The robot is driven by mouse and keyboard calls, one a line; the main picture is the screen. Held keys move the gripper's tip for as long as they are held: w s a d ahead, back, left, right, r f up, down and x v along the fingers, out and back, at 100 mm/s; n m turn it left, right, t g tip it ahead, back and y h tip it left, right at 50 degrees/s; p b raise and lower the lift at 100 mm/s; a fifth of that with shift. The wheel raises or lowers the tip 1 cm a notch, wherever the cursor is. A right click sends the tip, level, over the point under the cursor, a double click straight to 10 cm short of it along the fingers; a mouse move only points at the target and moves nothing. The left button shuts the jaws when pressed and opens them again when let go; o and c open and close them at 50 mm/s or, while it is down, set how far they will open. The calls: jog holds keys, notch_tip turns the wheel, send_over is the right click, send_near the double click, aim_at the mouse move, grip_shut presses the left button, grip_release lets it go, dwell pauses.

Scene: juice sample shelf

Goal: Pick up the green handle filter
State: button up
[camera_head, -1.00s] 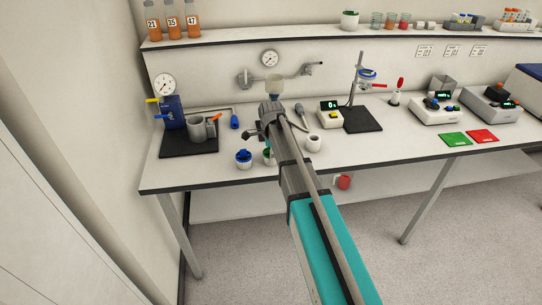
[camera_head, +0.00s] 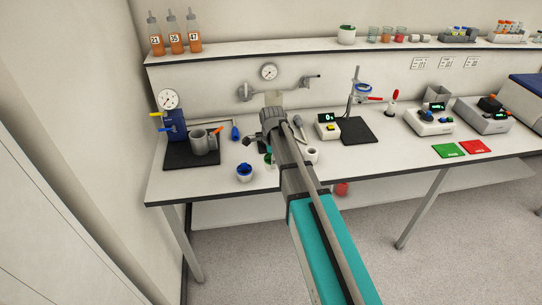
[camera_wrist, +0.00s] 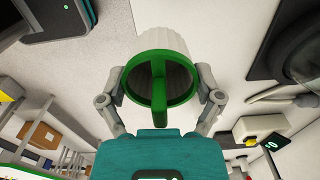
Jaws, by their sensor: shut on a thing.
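The green handle filter (camera_wrist: 180,45) fills the middle of the wrist view. It has a ribbed white body, a green rim and a green bar handle across its opening. My gripper (camera_wrist: 163,74) is shut on it, with one finger on each side of the rim. In the head view, my gripper (camera_head: 272,112) is above the bench towards the wall. A pale piece, the filter's body (camera_head: 273,98), shows just past it. The arm hides most of the filter there.
The bench (camera_head: 215,185) holds a blue-rimmed cup (camera_head: 244,172), a grey mug (camera_head: 199,141) by a blue gauge device (camera_head: 174,125), and a white mortar (camera_head: 312,154). A wall shelf (camera_head: 230,55) runs behind. A stand (camera_head: 352,100) is to the right.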

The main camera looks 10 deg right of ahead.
jog(key=s+r+p, duration=0.5)
jog(key=s+r, duration=0.1)
jog(key=s, duration=0.4)
jog(key=shift+s+d, duration=0.25)
jog(key=shift+s, duration=0.1)
jog(key=shift+w, duration=0.1)
